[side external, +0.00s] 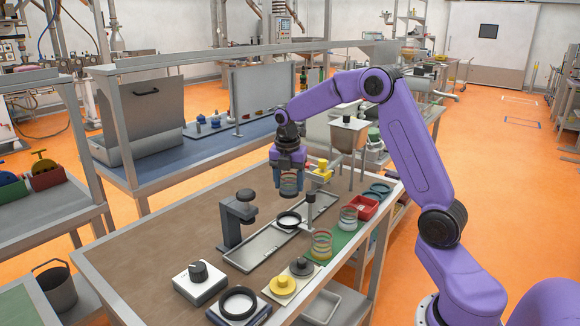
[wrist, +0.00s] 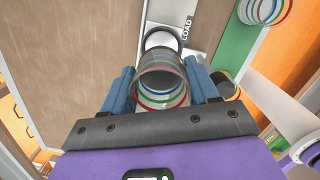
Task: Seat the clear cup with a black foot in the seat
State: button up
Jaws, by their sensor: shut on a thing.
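My gripper (side external: 289,166) has blue fingers and is shut on a clear cup (side external: 291,184) with coloured bands, held up above the bench. In the wrist view the cup (wrist: 162,88) sits between both fingers, and red, green and blue bands show through it. A black ring with a pale centre (side external: 289,220), which looks like the seat, lies on the grey metal plate (side external: 255,250), below the held cup. In the wrist view this ring (wrist: 161,37) shows just beyond the cup, beside the word LOAD.
A dark post stand (side external: 232,222) rises left of the ring, and a slim post (side external: 310,210) stands right of it. Other banded clear cups (side external: 321,243) and (side external: 348,217) stand on the green mat. A red tray (side external: 364,207) lies behind. The brown bench top at left is clear.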

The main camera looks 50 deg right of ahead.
jog(key=shift+f, duration=3.55)
jog(key=shift+f, duration=1.15)
jog(key=o, duration=1.3)
jog(key=shift+s, duration=0.1)
jog(key=shift+r, duration=3.5)
